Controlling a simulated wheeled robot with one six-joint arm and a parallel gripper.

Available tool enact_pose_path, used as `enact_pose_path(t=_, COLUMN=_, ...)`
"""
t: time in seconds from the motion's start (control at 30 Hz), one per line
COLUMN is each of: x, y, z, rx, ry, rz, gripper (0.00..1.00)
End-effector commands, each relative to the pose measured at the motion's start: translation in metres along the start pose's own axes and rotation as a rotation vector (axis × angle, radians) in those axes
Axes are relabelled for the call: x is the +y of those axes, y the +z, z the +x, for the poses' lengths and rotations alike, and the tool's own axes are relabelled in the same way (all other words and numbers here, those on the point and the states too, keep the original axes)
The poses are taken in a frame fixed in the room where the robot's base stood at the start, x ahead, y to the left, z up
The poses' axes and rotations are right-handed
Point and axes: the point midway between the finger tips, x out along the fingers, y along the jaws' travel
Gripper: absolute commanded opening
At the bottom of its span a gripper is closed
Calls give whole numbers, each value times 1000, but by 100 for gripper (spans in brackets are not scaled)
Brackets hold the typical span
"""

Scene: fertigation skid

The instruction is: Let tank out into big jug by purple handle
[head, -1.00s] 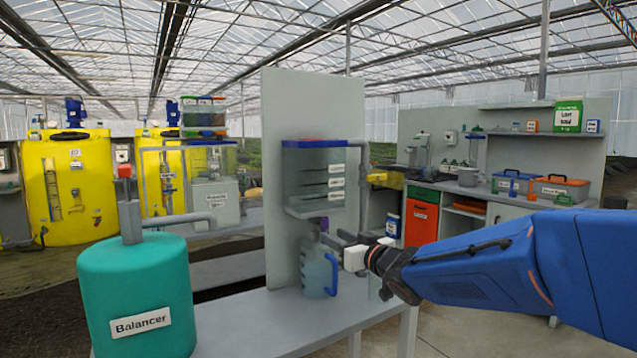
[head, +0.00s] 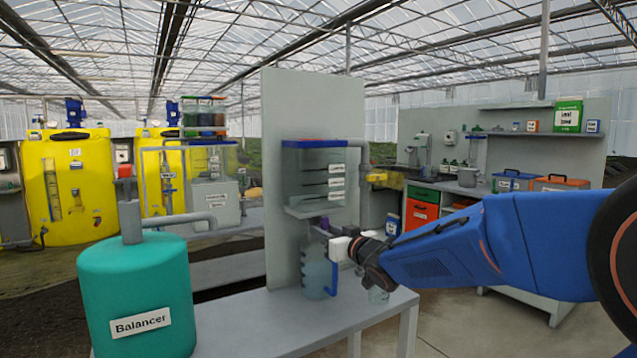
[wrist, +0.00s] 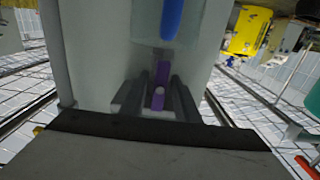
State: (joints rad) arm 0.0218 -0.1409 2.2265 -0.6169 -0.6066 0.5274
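The clear tank (head: 310,180) with a blue lid hangs on the grey panel, with level marks on its side. Below it is the purple handle (head: 324,222), partly hidden by my gripper in the head view. The big jug (head: 314,272), clear with a blue handle, stands on the bench under the tank's outlet. My gripper (head: 328,239) is just in front of the purple handle. In the wrist view, the purple handle (wrist: 159,97) is between my two fingers (wrist: 156,98), with gaps seeming to show on both sides. Whether they touch it is unclear.
A teal Balancer tank (head: 135,275) with a pipe stands at the left.

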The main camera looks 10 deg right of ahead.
Motion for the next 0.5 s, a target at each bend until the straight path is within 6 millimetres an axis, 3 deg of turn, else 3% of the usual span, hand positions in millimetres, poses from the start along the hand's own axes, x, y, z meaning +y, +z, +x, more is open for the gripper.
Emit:
enact_pose_path(t=0.03, x=0, y=0, z=0, rx=0, ry=0, rz=0, gripper=15)
enact_pose_path(t=0.1, x=0, y=0, z=0, rx=0, ry=0, rz=0, gripper=0)
enact_pose_path(t=0.5, x=0, y=0, z=0, rx=0, ry=0, rz=28, gripper=0)
